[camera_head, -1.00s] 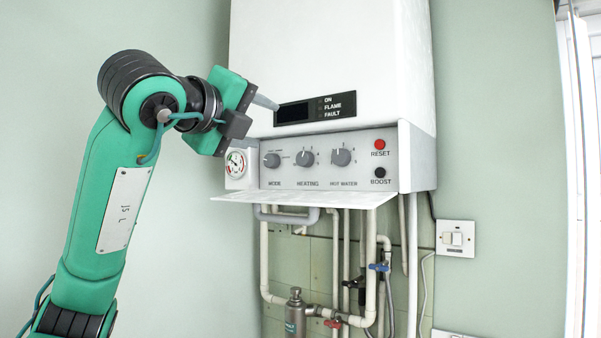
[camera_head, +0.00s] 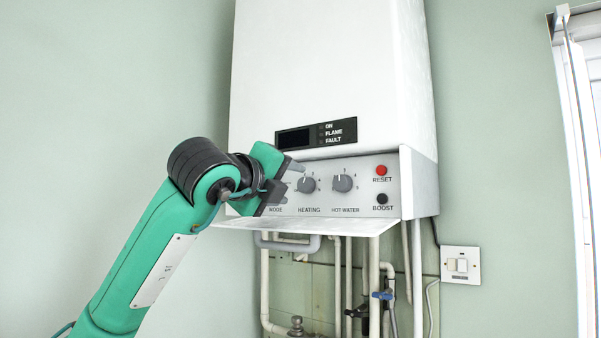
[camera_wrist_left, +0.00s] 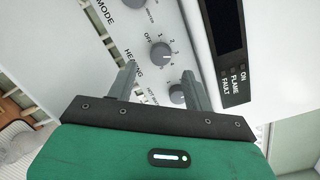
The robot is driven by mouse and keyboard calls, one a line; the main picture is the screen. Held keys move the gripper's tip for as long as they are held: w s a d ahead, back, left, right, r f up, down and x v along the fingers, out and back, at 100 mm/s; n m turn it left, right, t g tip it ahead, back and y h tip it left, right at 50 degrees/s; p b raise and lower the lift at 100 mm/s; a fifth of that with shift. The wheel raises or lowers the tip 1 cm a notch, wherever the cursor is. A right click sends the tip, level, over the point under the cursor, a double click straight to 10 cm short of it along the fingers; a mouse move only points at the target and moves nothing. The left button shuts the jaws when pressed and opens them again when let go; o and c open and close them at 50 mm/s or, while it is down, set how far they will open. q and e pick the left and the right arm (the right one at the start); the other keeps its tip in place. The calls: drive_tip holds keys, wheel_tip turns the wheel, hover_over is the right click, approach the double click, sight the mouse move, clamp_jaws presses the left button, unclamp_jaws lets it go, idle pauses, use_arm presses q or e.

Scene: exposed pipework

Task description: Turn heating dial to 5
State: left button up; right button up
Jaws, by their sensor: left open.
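The heating dial (camera_head: 306,185) is a grey round knob in the middle of the boiler's control panel, between the mode and hot water dials. In the left wrist view the heating dial (camera_wrist_left: 160,52) shows ahead of the fingers, with printed numbers around it and OFF at one side. Its exact setting is too small to tell. My left gripper (camera_head: 289,182) is open, just left of the heating dial and in front of the mode dial, which it hides. In the wrist view the two fingers (camera_wrist_left: 159,82) are spread, with the heating dial beyond their tips and nothing between them.
The hot water dial (camera_head: 343,183) is to the right, with the red reset button (camera_head: 381,170) and black boost button (camera_head: 382,199) beyond. An open flap (camera_head: 345,227) juts out below the panel. A dark display (camera_head: 316,136) is above. Pipes (camera_head: 374,270) run below.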

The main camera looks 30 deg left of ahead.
sight(304, 186)
use_arm(q)
drive_tip(key=w+p, duration=0.1)
drive_tip(key=w, duration=0.1)
drive_tip(key=w+p, duration=0.1)
drive_tip(key=w, duration=0.1)
drive_tip(key=shift+d+r, duration=0.1)
drive_tip(key=shift+r, duration=0.1)
drive_tip(key=shift+w+f, duration=0.2)
drive_tip(key=shift+w, duration=0.55)
drive_tip(key=c, duration=1)
